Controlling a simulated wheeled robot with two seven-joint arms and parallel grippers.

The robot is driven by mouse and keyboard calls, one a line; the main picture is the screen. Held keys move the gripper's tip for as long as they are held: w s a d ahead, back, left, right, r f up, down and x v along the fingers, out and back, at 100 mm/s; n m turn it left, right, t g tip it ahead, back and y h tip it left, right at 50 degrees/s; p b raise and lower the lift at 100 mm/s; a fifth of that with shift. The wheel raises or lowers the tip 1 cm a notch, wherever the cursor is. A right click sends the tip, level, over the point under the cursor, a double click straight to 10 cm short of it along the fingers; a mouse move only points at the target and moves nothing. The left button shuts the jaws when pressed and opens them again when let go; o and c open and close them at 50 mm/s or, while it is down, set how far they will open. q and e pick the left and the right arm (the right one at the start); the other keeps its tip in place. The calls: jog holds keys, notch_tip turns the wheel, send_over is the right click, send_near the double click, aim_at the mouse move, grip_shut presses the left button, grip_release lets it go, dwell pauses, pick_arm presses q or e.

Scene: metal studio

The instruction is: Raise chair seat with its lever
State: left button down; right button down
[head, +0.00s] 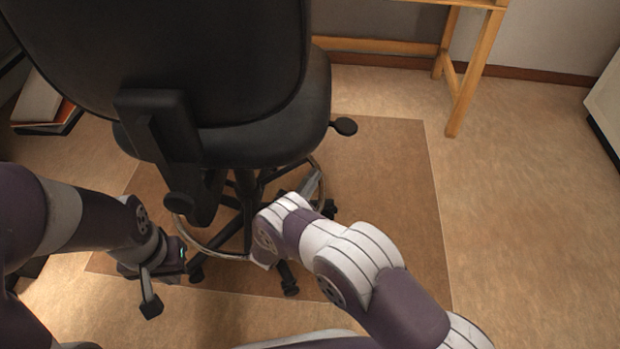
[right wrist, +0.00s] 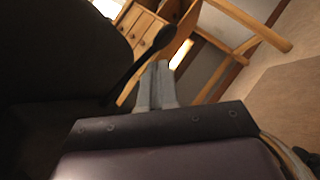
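The black office chair (head: 222,145) stands with its backrest toward me. Its seat lever (head: 343,126) sticks out to the right from under the seat and ends in a dark paddle. In the right wrist view the lever (right wrist: 141,56) runs up to the right, just past my fingertips. My right gripper (right wrist: 158,72) has its fingers together with nothing visible between them; it is below the seat and lever. I cannot tell whether it touches the lever. My left gripper (head: 152,300) is left of the chair base, away from the lever; its finger gap is unclear.
The chair stands on a brown floor mat (head: 395,210). A metal foot ring (head: 215,252) circles its base. A wooden table frame (head: 466,70) stands behind to the right. Books (head: 45,105) lie at far left. The floor right of the mat is clear.

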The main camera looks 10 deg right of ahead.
jog(key=b+x, duration=0.3)
jog(key=x, duration=0.7)
jog(key=shift+b, duration=0.35)
jog(key=shift+w, duration=0.15)
